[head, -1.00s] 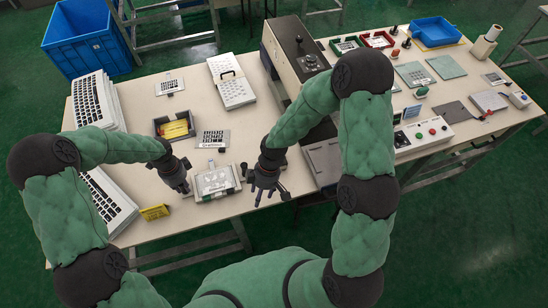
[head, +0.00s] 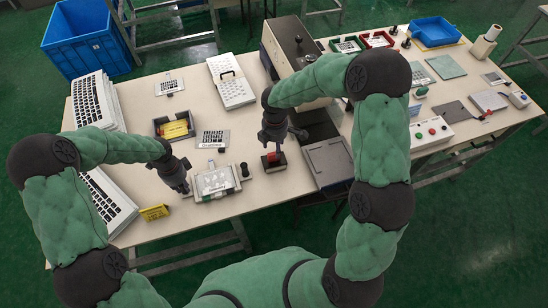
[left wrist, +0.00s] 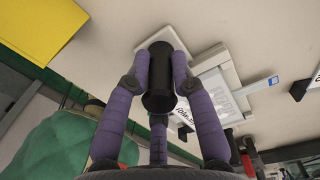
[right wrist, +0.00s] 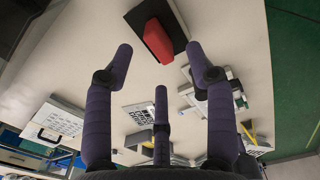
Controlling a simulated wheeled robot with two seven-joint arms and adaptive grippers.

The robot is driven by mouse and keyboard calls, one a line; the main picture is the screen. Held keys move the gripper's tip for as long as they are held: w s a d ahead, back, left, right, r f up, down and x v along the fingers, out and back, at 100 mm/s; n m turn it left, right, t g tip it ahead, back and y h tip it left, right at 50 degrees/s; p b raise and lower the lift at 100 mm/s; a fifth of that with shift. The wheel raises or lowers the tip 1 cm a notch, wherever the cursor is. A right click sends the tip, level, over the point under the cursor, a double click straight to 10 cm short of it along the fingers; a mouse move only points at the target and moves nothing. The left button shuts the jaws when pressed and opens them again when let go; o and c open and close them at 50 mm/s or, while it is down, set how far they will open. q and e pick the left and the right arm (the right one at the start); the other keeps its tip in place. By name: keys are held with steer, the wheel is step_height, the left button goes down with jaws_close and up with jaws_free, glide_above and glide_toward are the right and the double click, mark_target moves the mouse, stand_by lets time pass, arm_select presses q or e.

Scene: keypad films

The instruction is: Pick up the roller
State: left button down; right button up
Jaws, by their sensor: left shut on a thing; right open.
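My left gripper (head: 183,186) is shut on a black cylindrical handle (left wrist: 158,78) at the left side of the grey fixture (head: 216,182).
A black knob (head: 244,170) stands between the fixture and the red piece. A grey plate (head: 328,160) lies to the right, with a machine (head: 296,45) behind. A yellow sign (head: 154,212) is near the front edge. A dark tray (head: 174,125) is behind the fixture.

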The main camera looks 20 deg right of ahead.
mark_target(274, 153)
steer(key=shift+w+a+f, duration=0.1)
steer(key=shift+w+f, duration=0.1)
steer(key=shift+f, duration=1.3)
steer(key=shift+w+f, duration=0.2)
steer(key=shift+f, duration=1.3)
jaws_close()
